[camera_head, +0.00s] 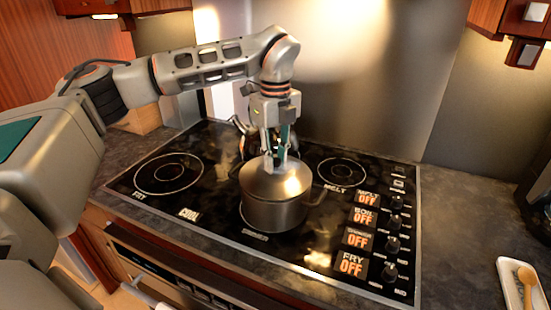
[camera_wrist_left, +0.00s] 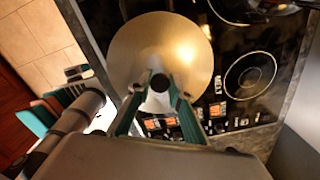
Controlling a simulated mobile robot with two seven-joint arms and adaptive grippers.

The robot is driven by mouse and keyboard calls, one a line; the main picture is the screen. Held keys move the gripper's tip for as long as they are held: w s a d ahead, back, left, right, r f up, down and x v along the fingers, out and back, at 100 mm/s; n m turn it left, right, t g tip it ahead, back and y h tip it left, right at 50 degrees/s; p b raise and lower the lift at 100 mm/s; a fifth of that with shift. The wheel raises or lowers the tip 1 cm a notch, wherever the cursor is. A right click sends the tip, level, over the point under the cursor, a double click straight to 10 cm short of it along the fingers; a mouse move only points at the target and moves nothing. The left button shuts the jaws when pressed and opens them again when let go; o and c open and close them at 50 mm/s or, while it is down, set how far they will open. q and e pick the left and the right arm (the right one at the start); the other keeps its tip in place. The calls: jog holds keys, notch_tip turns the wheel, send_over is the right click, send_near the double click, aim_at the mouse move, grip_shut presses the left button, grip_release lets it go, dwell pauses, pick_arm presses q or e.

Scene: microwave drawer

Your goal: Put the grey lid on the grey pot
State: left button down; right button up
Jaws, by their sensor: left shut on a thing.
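The grey pot (camera_head: 276,214) stands on a front burner of the black cooktop. The grey lid (camera_head: 262,183) is level at the pot's top, over its opening; I cannot tell whether it rests fully on the rim. My left gripper (camera_head: 277,158) points straight down and is shut on the lid's knob. In the left wrist view the lid (camera_wrist_left: 160,40) is a round disc with the gripper fingers (camera_wrist_left: 159,84) on either side of its dark knob. The lid hides the pot in that view. My right gripper is not in view.
The black cooktop (camera_head: 205,220) has burner rings and a column of knobs (camera_head: 393,245) on the right. A dark object, partly hidden, stands behind the gripper. A white tray (camera_head: 507,277) with a wooden spoon (camera_head: 527,283) lies at the right. The counter between is clear.

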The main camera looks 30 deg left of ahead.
pick_arm(q)
jog(key=shift+f, duration=0.2)
dwell(0.4)
jog(key=shift+f, duration=0.2)
dwell(0.6)
jog(key=c, duration=1.8)
grip_release()
jog(key=shift+o, duration=0.2)
jog(key=o, duration=0.5)
jog(key=shift+r, duration=0.1)
